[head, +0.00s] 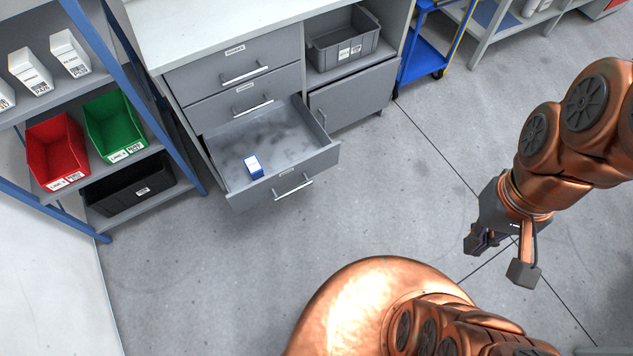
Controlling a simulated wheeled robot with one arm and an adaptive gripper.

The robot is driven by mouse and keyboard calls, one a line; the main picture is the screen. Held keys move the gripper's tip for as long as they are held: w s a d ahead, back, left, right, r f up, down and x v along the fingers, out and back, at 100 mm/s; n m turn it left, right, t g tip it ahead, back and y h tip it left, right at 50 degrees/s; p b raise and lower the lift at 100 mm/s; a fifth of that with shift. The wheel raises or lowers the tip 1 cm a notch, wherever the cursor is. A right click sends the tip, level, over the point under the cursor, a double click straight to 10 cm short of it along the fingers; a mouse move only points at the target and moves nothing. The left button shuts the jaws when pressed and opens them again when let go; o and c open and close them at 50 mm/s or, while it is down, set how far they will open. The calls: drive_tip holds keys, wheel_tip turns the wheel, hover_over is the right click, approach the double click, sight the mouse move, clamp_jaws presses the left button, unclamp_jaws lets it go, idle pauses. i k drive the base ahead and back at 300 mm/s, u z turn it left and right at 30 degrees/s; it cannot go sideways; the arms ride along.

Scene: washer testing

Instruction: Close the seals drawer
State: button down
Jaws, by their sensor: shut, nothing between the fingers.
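A grey drawer (318,167) stands pulled out from the cabinet, the lowest of a stack of 3. Its label is too small to read, so I cannot tell by name that it is the seals drawer. Its bar handle (293,188) is on the front panel. A small blue and white box (253,166) is inside the drawer near its front left. My gripper (482,240) is shut and empty above the floor, well to the right of the drawer and apart from it.
Two drawers (232,72) above are shut. A cupboard door (353,97) stands right of the open drawer, below a grey bin (345,40). A shelf rack with bins (112,125) is at left, a blue cart (422,60) at the back. The floor before the drawer is clear.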

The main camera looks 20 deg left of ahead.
sight(289, 144)
drive_tip(key=k, duration=0.55)
drive_tip(key=u, duration=1.65)
drive_tip(key=i, duration=0.5)
